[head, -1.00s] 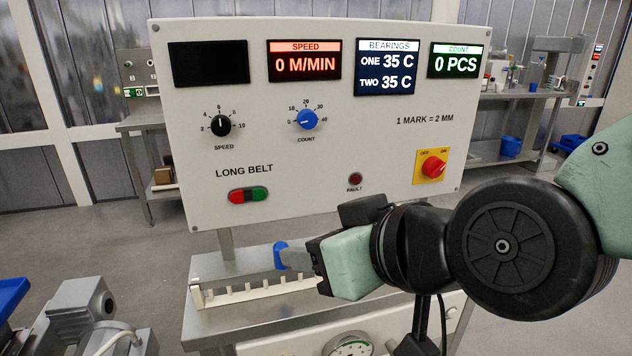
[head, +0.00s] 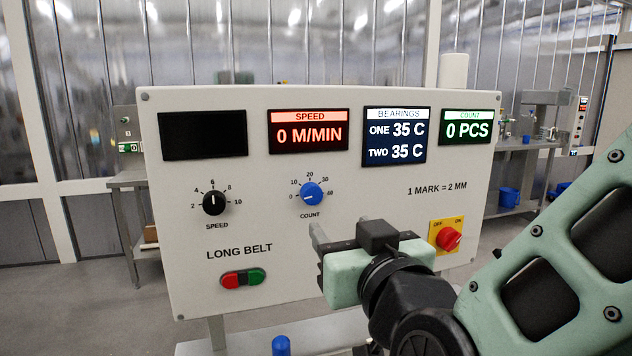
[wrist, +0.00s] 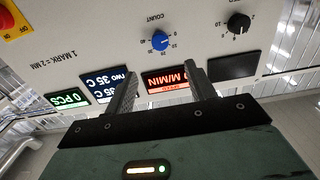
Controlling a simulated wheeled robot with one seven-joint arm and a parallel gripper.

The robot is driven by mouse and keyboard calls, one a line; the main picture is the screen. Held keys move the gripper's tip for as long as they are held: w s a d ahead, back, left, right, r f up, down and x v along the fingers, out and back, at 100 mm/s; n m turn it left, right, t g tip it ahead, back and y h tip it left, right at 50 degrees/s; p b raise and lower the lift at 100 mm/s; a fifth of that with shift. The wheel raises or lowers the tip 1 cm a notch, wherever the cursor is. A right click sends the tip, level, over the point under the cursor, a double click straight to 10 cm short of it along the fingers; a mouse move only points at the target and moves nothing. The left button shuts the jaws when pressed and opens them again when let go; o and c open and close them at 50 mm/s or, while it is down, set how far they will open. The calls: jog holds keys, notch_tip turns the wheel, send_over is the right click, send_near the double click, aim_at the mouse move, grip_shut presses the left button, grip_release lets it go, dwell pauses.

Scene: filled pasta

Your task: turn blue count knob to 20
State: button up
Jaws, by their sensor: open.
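The blue count knob (head: 311,195) is on the panel, with a scale from 0 to 40 around it and 20 at the top. The exact setting of its pale pointer is too small to read surely. The green count display (head: 466,131) reads 0 PCS. My gripper (head: 317,240) is open and empty, below the knob and in front of the panel, apart from the knob. In the wrist view, the count knob (wrist: 160,41) lies beyond the gap between the two spread fingers of my gripper (wrist: 160,72).
The black speed knob (head: 215,202) is left of the count knob. A red and green button pair (head: 241,278) is lower left. A red switch on a yellow plate (head: 448,238) is right of my gripper. A blue item (head: 281,346) stands below the panel.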

aim_at(314, 197)
jog(key=p+x, duration=0.2)
jog(key=x, duration=1.1)
jog(key=shift+w+f, duration=0.1)
jog(key=shift+w, duration=0.05)
jog(key=c, duration=1)
